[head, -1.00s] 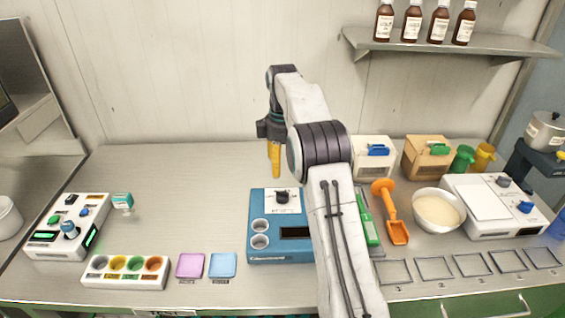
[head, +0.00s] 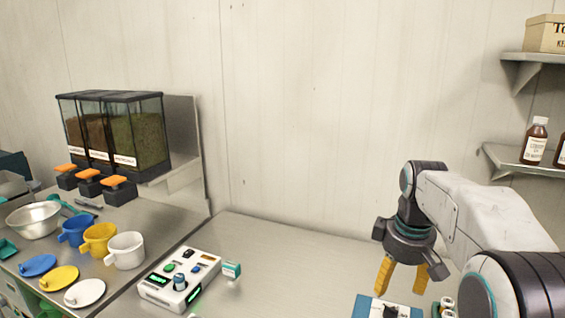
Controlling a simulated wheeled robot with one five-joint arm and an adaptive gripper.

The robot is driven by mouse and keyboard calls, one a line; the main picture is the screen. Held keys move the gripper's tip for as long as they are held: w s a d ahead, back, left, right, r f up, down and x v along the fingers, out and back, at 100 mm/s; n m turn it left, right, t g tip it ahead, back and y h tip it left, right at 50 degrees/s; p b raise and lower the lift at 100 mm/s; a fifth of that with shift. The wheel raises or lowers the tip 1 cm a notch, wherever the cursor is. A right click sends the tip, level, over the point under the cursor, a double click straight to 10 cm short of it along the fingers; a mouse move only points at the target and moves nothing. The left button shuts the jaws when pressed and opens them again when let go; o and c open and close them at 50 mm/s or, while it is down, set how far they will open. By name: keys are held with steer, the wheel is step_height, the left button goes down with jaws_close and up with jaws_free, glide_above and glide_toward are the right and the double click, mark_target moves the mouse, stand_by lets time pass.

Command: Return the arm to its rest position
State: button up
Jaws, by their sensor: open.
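My arm reaches in from the lower right of the head view. My gripper (head: 402,279) hangs fingers down at the right, its two yellow fingers spread apart with nothing between them. It is above a blue device (head: 370,306), of which only the top shows at the bottom edge. How far the fingertips are from that device I cannot tell.
A white control box (head: 180,279) with knobs stands on the counter. At the left are clear dispensers (head: 112,135), a metal bowl (head: 34,220), blue, yellow and white cups (head: 126,250) and lids. A shelf (head: 510,160) with bottles is at the right. The counter's back middle is clear.

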steer(key=s+a+f+m+t, duration=0.1)
steer(key=s+a+f+m, duration=0.1)
steer(key=s, duration=1)
steer(key=s+a+f+m+t, duration=0.1)
steer(key=s+a+f+m, duration=0.1)
steer(key=s, duration=0.9)
steer(key=shift+s+a+f+m+t, duration=0.25)
steer(key=shift+s+a+m+t, duration=0.1)
steer(key=shift+a+m, duration=0.5)
